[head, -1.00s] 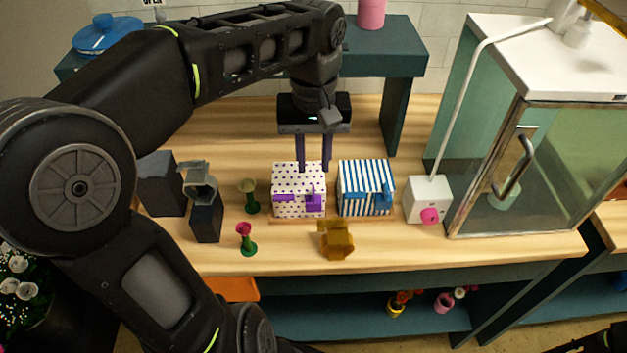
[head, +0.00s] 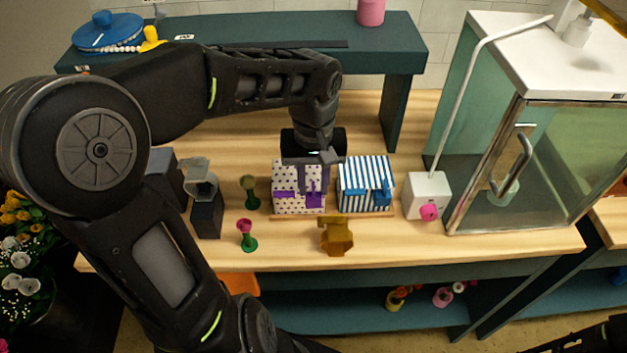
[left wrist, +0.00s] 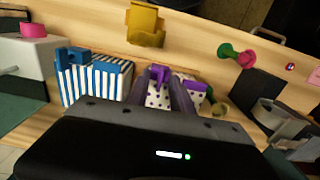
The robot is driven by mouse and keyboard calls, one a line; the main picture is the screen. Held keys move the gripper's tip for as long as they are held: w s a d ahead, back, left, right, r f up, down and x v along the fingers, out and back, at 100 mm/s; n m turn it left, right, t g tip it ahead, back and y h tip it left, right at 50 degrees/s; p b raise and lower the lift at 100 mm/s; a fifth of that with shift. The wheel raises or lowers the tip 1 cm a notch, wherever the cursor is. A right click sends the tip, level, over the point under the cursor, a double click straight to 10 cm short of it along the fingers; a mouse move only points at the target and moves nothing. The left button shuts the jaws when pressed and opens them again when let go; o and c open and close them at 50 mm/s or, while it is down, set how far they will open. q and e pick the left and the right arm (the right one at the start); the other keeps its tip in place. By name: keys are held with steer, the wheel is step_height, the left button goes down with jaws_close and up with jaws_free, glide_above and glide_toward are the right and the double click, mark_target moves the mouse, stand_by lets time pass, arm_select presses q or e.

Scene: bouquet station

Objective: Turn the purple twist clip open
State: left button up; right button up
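The purple twist clip (head: 313,192) sits on the front of a white box with purple dots (head: 290,206) on the counter. My left gripper (head: 313,184) points down over this box, its two dark fingers spread and reaching to the clip. In the left wrist view the fingers (left wrist: 161,84) lie on either side of the dotted box's front, with the purple clip (left wrist: 160,73) at their tips. I cannot tell whether they touch it.
A blue-striped box with a blue clip (head: 366,186) stands close on the right. A brown-gold piece (head: 336,237) lies in front. Green and pink stands (head: 246,236) and dark blocks are on the left. A white box with a pink knob (head: 427,194) and glass cabinet (head: 510,170) stand right.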

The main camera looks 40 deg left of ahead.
arm_select(q)
jaws_close()
steer(key=shift+m, duration=0.3)
stand_by(0.5)
steer(key=m, duration=1.7)
steer(key=shift+m, duration=0.3)
stand_by(0.4)
